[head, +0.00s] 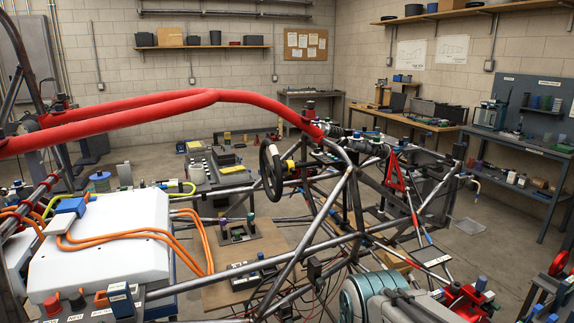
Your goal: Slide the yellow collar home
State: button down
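A small yellow ring-shaped part (290,165), which looks like the yellow collar, sits just right of the black steering wheel (271,172). It appears to be around the steering shaft, behind the wheel hub. It is small in this view, and I cannot tell how far along the shaft it sits or whether there is a gap beside it. My gripper does not show in this view.
A red padded tube (215,97) arches across the upper left of the chassis. Bare metal frame tubes (345,200) surround the steering wheel. A white box (100,245) with orange cables (190,240) fills the lower left. A workbench (425,122) stands behind.

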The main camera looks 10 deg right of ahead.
aim_at(292, 170)
jog(key=i, duration=1.15)
jog(key=z, duration=1.2)
